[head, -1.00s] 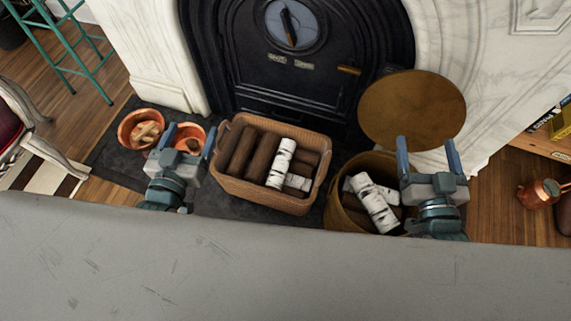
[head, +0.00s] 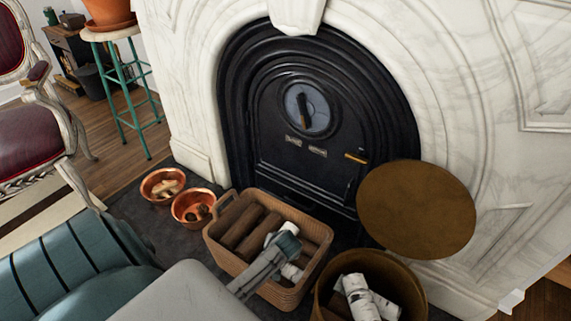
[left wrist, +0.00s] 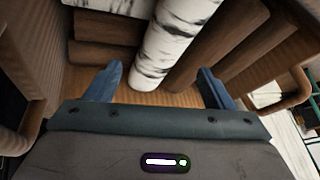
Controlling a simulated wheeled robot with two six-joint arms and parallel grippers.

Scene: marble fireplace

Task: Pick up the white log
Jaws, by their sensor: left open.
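A white birch log (left wrist: 172,42) with dark marks lies in the wicker basket, between brown logs (left wrist: 232,45). In the head view its end (head: 289,227) shows past my left gripper (head: 284,243), which hides much of it. In the left wrist view my left gripper (left wrist: 158,80) is open, with one finger on each side of the white log's near end. No grip on the log shows. My right gripper is not in view.
The basket (head: 222,262) has raised walls and end handles. A round bin (head: 330,275) with more white logs (head: 365,298) stands to its right, below a round brown lid (head: 415,210). Two copper bowls (head: 162,185) stand left. The black fireplace door (head: 305,150) is behind.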

